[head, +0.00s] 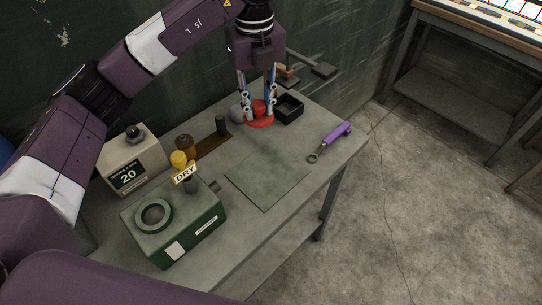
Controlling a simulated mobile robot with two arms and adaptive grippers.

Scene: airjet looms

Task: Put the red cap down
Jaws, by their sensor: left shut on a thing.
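The red cap (261,119) is at the back right part of the workbench (228,209). It has a wide round base and a narrower top. My left gripper (258,106) points down over it, its fingers shut on the top of the cap. The cap is at or very near the bench top; I cannot tell whether it touches. My right gripper does not show.
A small black open box (289,108) is close right of the cap, and a grey round thing (237,113) close left. A purple-handled tool (336,133) lies near the right edge. A green mat (267,176) lies bare mid-bench. A green box (177,228) stands in front.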

